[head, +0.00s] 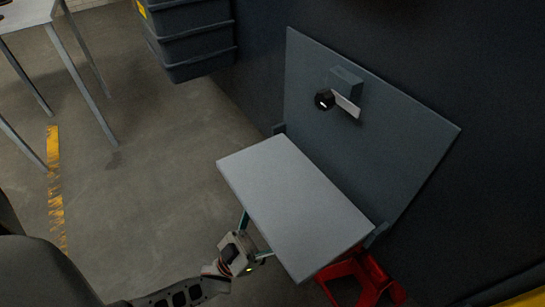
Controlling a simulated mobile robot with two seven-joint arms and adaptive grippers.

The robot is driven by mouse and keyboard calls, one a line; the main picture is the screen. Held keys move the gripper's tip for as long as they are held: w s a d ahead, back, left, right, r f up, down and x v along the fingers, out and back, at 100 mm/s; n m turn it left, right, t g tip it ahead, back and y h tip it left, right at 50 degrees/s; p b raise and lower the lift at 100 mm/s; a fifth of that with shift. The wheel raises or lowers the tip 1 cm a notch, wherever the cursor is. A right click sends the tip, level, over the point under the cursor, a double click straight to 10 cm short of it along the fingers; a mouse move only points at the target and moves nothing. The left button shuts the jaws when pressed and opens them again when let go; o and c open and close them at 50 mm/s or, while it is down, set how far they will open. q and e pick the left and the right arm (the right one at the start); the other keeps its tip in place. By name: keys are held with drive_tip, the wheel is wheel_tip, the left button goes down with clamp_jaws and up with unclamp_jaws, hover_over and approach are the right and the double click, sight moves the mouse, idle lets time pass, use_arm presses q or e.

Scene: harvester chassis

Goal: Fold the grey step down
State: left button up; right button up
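The grey step (295,205) is a flat, light grey panel standing out from a dark grey back plate (400,140). It is hinged along its back edge between small brackets and looks about level. My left gripper (255,236) is at the step's front left edge, with its two fingers spread apart. The fingertips go out of sight at or under that edge, so I cannot tell whether they touch it. My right gripper is not in view.
A black knob (324,100) and a pale lever (346,105) stick out from the back plate above the step. A red frame (362,279) stands below it. Dark stacked bins (190,40) and a table (28,13) are at upper left. Floor between is clear.

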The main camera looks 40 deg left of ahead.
use_arm(q)
drive_tip(key=shift+w+r, duration=0.15)
drive_tip(key=shift+w, duration=0.1)
idle(0.3)
drive_tip(key=o, duration=1.6)
drive_tip(key=shift+d, duration=0.1)
drive_tip(key=shift+s, duration=0.1)
drive_tip(key=v, duration=1.2)
drive_tip(key=shift+f, duration=0.2)
